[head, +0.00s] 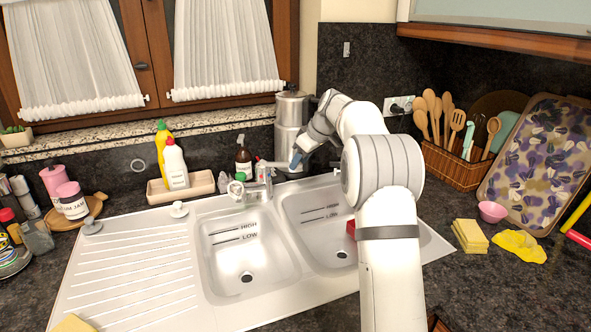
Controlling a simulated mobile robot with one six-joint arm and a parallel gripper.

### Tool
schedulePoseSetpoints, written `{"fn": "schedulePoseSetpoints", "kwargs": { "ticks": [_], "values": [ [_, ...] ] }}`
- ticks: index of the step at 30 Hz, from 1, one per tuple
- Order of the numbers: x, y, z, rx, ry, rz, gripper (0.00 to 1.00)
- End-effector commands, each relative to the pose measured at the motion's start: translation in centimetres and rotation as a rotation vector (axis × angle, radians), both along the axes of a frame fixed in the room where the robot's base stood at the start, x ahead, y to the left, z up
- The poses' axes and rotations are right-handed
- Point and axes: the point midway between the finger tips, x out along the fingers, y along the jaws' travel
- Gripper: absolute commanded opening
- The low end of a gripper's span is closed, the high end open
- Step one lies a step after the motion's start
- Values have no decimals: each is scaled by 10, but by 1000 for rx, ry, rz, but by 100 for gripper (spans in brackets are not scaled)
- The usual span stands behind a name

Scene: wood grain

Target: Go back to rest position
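My gripper (297,158) is at the end of my raised arm, which bends to the left above the right basin (310,207). A small blue part shows at its tip, close to the tap (265,175) in the picture. I cannot tell whether it touches the tap or whether its fingers are open or shut. A red object (350,229) shows at the right basin's edge, partly hidden behind my arm.
The left basin (235,265) looks empty. Bottles stand in a tray (203,186) behind the sink, near a steel canister (291,110). A utensil basket (452,167), patterned tray (535,160), sponges (470,235), pink bowl (491,211) and yellow cloth (520,246) are at right.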

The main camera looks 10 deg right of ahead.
Motion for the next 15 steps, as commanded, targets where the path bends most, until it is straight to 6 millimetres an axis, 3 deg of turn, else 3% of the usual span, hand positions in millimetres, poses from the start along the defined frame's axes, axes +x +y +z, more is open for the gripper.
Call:
{"fn": "schedulePoseSetpoints", "kwargs": {
  "ticks": [6,15],
  "values": [
    [-9,-9,20,-1,0,-1,40],
    [-10,-10,22,0,2,0,40]
  ]
}}
